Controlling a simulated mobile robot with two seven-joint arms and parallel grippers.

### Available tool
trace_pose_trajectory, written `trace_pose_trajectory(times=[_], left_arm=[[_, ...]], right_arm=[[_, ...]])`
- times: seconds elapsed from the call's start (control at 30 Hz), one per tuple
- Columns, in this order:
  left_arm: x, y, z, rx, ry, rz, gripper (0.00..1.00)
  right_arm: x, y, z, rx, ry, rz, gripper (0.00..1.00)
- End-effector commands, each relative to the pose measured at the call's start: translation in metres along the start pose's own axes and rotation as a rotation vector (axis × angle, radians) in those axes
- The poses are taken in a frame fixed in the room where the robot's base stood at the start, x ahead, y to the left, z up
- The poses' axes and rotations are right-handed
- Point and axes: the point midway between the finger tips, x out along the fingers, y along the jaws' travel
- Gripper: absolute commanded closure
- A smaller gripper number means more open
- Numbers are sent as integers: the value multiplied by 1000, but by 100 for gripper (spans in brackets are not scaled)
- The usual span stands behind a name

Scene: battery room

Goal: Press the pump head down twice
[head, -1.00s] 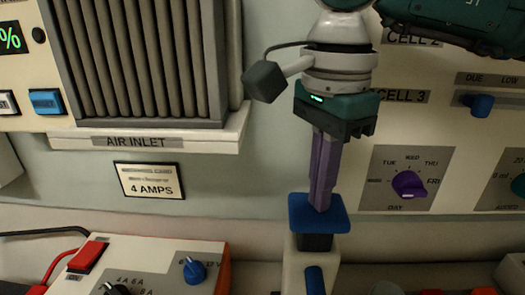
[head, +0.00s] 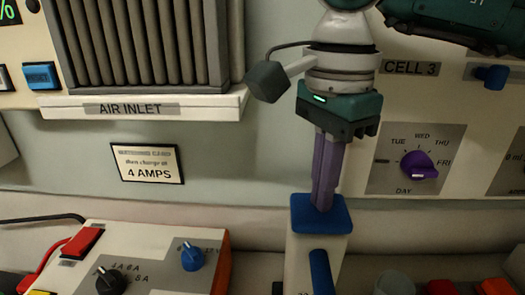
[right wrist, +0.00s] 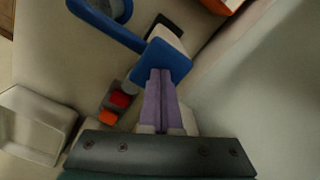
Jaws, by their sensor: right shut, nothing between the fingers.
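The pump has a flat blue head (head: 321,214) on top of a cream body (head: 312,258), with a blue handle (head: 321,272) on its front. My right gripper (head: 322,204) points down with its purple fingers shut and empty. Its fingertips are at the top of the pump head and appear to touch it. The head sits low, right against the body, with no dark stem showing. In the right wrist view the shut fingers (right wrist: 158,80) meet the blue pump head (right wrist: 166,60). My left gripper is out of view.
A charger box (head: 150,250) with a red switch and knobs stands left of the pump. A purple day knob (head: 419,165) is on the wall panel at right. A cup (head: 394,283) and red and orange items stand right of the pump.

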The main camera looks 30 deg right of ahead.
Motion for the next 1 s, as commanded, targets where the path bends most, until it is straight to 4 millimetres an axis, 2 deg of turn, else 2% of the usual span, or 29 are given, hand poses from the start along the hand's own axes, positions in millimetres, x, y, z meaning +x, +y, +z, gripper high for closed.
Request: trace_pose_trajectory(times=[0.37,1.0], left_arm=[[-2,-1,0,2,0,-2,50],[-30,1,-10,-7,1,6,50]], right_arm=[[-2,0,0,1,1,0,100],[-45,0,0,1,1,0,100]])
